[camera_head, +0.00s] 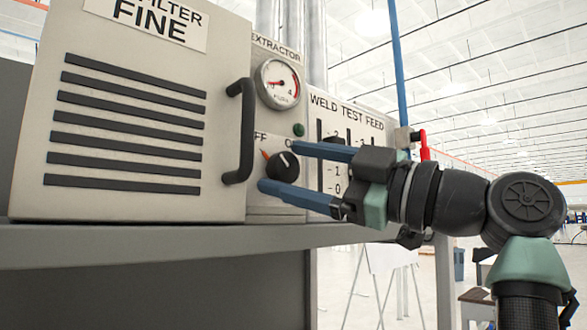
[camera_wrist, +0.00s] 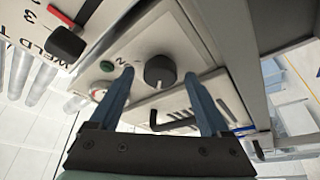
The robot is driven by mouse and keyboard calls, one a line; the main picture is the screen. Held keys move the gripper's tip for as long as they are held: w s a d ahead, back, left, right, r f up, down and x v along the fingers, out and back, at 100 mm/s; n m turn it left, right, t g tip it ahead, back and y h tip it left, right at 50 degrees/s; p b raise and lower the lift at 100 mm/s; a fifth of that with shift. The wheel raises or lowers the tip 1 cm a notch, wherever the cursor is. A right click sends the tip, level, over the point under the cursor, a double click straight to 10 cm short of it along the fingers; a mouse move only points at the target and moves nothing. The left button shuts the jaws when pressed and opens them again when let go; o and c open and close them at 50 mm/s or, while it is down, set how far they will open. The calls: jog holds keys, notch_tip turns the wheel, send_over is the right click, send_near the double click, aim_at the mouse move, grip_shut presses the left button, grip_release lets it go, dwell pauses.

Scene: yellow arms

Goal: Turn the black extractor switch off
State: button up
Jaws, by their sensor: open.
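The black extractor switch (camera_head: 283,167) is a round knob on the pale panel below the gauge. It also shows in the wrist view (camera_wrist: 160,71). An "OFF" label, partly hidden, is at its upper left and an "ON" label at its upper right. A small white mark shows on the knob; I cannot tell its exact setting. My gripper (camera_head: 280,166) is open, its blue fingers on opposite sides of the knob, one above right and one below left. In the wrist view the fingertips (camera_wrist: 158,74) flank the knob with gaps; no contact is visible.
A gauge (camera_head: 278,84) and a green light (camera_head: 298,130) sit above the knob. A black handle (camera_head: 239,131) sticks out at the left on the filter box (camera_head: 225,75). The weld test feed panel (camera_head: 345,112) with a red lever (camera_head: 424,145) is at the right. A shelf (camera_head: 180,236) runs below.

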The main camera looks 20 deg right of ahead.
jog(key=b+v, duration=0.4)
jog(key=v, duration=0.8)
jog(key=shift+s+d+b, duration=0.15)
jog(key=shift+d+b, duration=0.05)
jog(key=shift+b, duration=0.1)
jog(key=shift+f, duration=0.1)
